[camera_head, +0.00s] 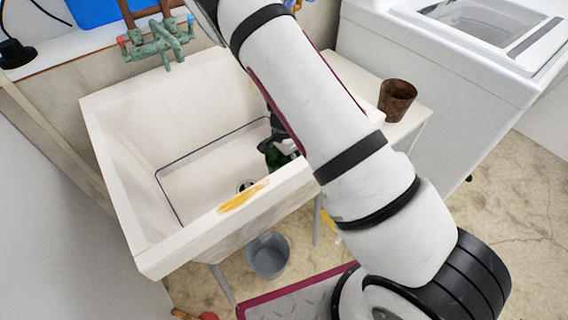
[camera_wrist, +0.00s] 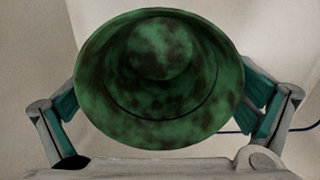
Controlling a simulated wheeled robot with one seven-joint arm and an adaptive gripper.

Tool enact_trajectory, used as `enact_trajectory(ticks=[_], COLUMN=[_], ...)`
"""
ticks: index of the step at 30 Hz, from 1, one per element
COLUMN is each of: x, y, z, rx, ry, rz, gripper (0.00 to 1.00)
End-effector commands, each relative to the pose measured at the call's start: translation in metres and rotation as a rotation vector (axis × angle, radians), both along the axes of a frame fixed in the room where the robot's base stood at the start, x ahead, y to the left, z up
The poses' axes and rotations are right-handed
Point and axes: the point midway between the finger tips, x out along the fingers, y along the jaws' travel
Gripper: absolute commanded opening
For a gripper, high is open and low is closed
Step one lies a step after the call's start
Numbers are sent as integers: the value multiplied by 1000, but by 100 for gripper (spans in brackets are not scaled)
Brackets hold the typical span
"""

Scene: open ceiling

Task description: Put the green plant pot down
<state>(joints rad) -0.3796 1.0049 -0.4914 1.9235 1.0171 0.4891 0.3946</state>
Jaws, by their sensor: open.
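The green plant pot (camera_head: 273,157) is inside the white sink (camera_head: 112,150), near its front right wall. My arm hides much of it in the head view. In the wrist view the mottled dark green pot (camera_wrist: 160,115) fills the middle, its round open mouth towards the camera. My gripper (camera_head: 280,138) is open, with one finger on each side of the pot. The fingertips are hidden behind the pot's rim. The pot seems to be at the sink floor, but I cannot tell whether its base rests there.
A brown pot (camera_head: 396,98) sits on a small white table (camera_head: 408,124) right of the sink, next to a white washing machine (camera_head: 430,75). A grey bucket (camera_head: 267,256) is on the floor below.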

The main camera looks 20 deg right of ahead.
Motion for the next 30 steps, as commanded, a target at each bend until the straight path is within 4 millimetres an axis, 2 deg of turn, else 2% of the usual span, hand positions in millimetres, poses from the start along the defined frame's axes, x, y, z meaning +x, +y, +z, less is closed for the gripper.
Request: enact_trajectory(ticks=[9,13,18,26,30], x=[1,0,0,-1,-8], y=[1,0,1,1,9], z=[66,89,107,117,142], rx=[1,0,1,8,59], ry=[-5,-3,-2,-1,-8], rz=[2,1,0,5,49], gripper=[100,100,100,100,100])
